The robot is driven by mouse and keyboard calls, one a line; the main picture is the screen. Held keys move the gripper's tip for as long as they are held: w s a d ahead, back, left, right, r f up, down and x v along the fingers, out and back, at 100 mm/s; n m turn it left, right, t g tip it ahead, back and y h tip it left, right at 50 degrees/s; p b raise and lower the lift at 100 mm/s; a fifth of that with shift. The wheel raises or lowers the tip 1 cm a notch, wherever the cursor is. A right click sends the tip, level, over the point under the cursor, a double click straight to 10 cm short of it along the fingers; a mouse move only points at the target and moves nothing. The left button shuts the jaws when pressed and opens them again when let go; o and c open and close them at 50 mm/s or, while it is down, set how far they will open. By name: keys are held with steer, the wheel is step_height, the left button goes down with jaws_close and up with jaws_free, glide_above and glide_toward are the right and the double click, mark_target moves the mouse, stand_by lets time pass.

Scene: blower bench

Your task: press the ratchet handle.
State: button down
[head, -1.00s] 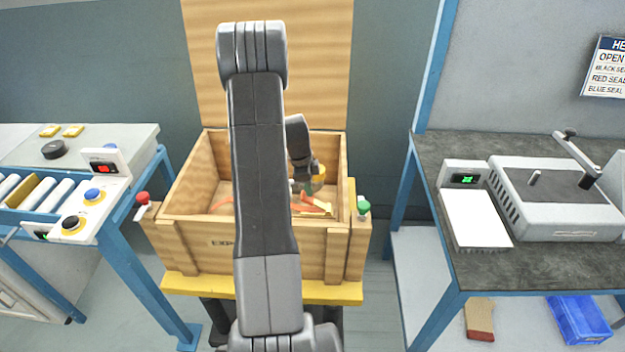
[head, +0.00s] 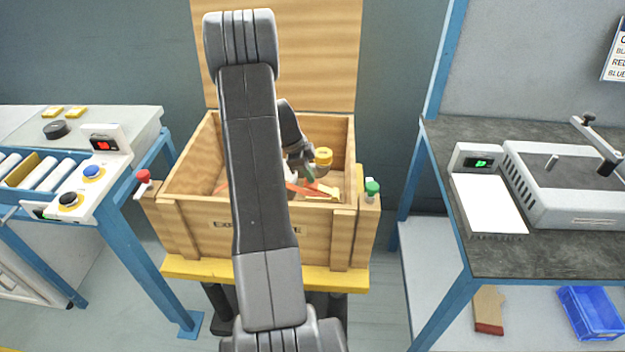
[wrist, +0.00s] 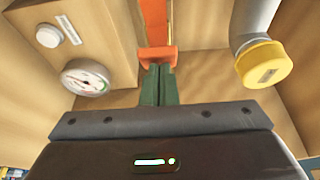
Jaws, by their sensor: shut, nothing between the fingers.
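An orange lever, which looks like the ratchet handle (wrist: 154,22), runs down from the top of the wrist view and ends in a wider orange block. My gripper (wrist: 158,72) has its green fingers shut together, with nothing between them. The fingertips are right at the orange block and seem to touch it; I cannot tell whether they press it. In the head view my gripper (head: 311,174) is inside the open wooden crate (head: 300,228), close to orange parts (head: 325,189). My own arm hides the middle of the crate.
A yellow-capped grey pipe (wrist: 264,65) stands right of the fingers; it also shows in the head view (head: 323,156). A round gauge (wrist: 86,77) and a white button (wrist: 47,36) are at left. The crate walls enclose the gripper. Benches stand either side.

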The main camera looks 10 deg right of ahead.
steer(key=f+h+b, duration=0.1)
steer(key=b, duration=0.1)
steer(key=a+f+h+b, duration=0.1)
steer(key=b, duration=0.2)
steer(key=a+f+g+h+b, duration=0.1)
steer(key=b, duration=0.1)
steer(key=shift+w+f+h+b, duration=0.3)
steer(key=shift+f+b, duration=0.1)
steer(key=shift+r+p, duration=0.4)
steer(key=shift+r, duration=0.8)
